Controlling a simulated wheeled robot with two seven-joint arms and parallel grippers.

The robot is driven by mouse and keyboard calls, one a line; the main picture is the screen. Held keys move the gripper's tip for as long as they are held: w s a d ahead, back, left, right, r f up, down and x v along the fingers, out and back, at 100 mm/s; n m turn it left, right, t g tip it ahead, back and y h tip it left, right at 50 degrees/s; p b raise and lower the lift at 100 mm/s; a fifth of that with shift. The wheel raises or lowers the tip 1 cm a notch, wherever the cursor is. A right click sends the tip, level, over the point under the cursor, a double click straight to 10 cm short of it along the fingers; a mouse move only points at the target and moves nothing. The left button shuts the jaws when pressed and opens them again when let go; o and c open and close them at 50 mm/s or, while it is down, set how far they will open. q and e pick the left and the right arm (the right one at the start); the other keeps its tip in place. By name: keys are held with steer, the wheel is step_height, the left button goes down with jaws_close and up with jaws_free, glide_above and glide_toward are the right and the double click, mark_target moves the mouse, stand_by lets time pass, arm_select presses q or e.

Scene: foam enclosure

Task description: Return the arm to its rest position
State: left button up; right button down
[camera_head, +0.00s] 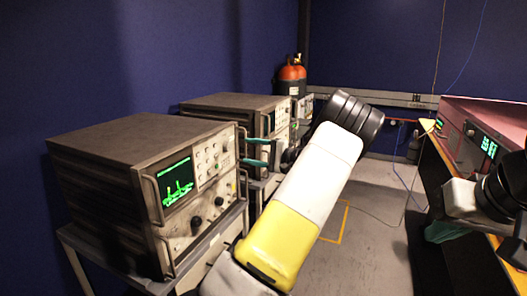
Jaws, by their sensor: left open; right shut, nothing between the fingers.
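My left arm (305,195), with white and yellow links and a black ribbed joint, rises from the bottom middle and leans to the right. My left gripper (246,150) shows behind it as two teal fingers apart, open and empty, pointing left by the front of the near oscilloscope. Whether it touches the instrument's handle I cannot tell. My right arm (462,198) shows at the right edge, partly cut off. My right gripper (436,233) shows as a teal patch under it, shut and empty, beside the right bench.
A near oscilloscope (130,150) with a green trace stands on a frame at left. Another instrument (235,103) and an orange-topped cylinder (291,78) stand behind. A red-topped instrument (487,113) is on the right bench. Cables hang at right. Grey floor (375,215) is open between.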

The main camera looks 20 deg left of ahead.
stand_by(0.3)
arm_select(q)
steer(key=s+f+n+g+h, duration=0.25)
steer(key=s+h, duration=0.75)
steer(key=s, duration=0.5)
steer(key=s+d+r+t+h, duration=0.3)
steer(key=s+d+r+h, duration=0.1)
steer(key=s+d, duration=0.6)
steer(key=s+d+r+t+h, duration=0.4)
steer(key=s+d+h, duration=0.2)
steer(key=s+d, duration=0.3)
steer(key=shift+s+d, duration=0.4)
steer(key=shift+d, duration=0.15)
